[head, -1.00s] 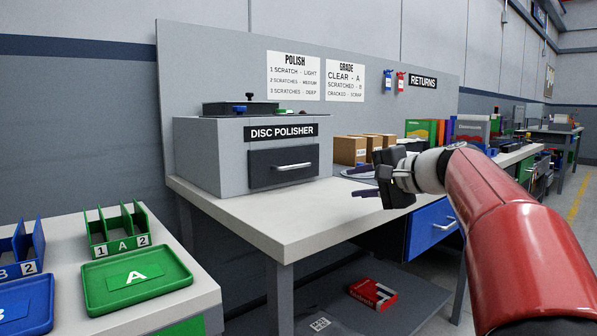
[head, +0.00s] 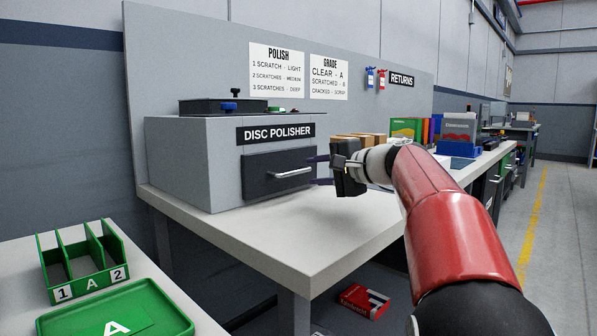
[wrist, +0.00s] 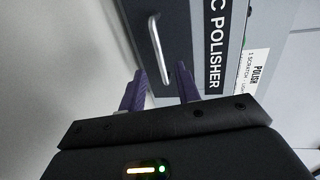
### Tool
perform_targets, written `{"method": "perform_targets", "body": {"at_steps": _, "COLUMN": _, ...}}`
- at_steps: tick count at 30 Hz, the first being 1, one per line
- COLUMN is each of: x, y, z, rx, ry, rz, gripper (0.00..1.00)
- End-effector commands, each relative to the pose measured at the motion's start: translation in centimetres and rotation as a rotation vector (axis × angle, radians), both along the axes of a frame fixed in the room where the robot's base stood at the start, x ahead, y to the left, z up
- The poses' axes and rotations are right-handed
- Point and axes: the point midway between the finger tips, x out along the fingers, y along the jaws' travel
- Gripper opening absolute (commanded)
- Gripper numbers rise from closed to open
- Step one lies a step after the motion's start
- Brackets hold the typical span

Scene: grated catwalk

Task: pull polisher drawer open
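The disc polisher (head: 185,160) is a grey box on the white bench. Its dark drawer (head: 262,182) sits flush in the front face, with a silver bar handle (head: 293,173). The drawer also shows in the wrist view (wrist: 136,22), with the handle (wrist: 158,50) just beyond my fingers. My gripper (head: 318,170) is to the right of the handle, pointing at the drawer front. In the wrist view its two purple fingers (wrist: 160,90) are apart with nothing between them. The handle's near end lies close to the gap; I cannot tell whether a finger touches it.
The white bench top (head: 290,225) is clear in front of the polisher. Cardboard boxes (head: 352,138) stand behind my gripper. A green tray marked A (head: 170,312) and a green rack (head: 85,262) are on the near-left table. A red box (head: 363,300) lies below the bench.

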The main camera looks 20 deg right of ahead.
Motion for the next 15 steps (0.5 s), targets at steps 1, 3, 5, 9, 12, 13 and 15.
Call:
{"method": "perform_targets", "body": {"at_steps": 1, "x": 0.9, "y": 0.5, "z": -0.2, "rx": 0.001, "ry": 0.002, "rz": 0.002, "gripper": 0.33}}
{"method": "perform_targets", "body": {"at_steps": 3, "x": 1.8, "y": 1.1, "z": -0.4, "rx": 0.000, "ry": 0.001, "rz": 0.003, "gripper": 0.33}}
{"method": "perform_targets", "body": {"at_steps": 5, "x": 2.6, "y": 1.6, "z": -0.6, "rx": 0.000, "ry": 0.001, "rz": 0.003, "gripper": 0.33}}
{"method": "perform_targets", "body": {"at_steps": 9, "x": 3.8, "y": 2.3, "z": -0.9, "rx": 0.000, "ry": 0.001, "rz": 0.001, "gripper": 0.33}}
{"method": "perform_targets", "body": {"at_steps": 12, "x": 4.2, "y": 2.5, "z": -1.0, "rx": -0.001, "ry": 0.000, "rz": 0.000, "gripper": 0.33}}
{"method": "perform_targets", "body": {"at_steps": 13, "x": 4.3, "y": 2.5, "z": -1.0, "rx": -0.001, "ry": 0.000, "rz": 0.000, "gripper": 0.33}}
{"method": "perform_targets", "body": {"at_steps": 15, "x": 4.3, "y": 2.5, "z": -1.1, "rx": -0.002, "ry": 0.000, "rz": -0.001, "gripper": 0.33}}
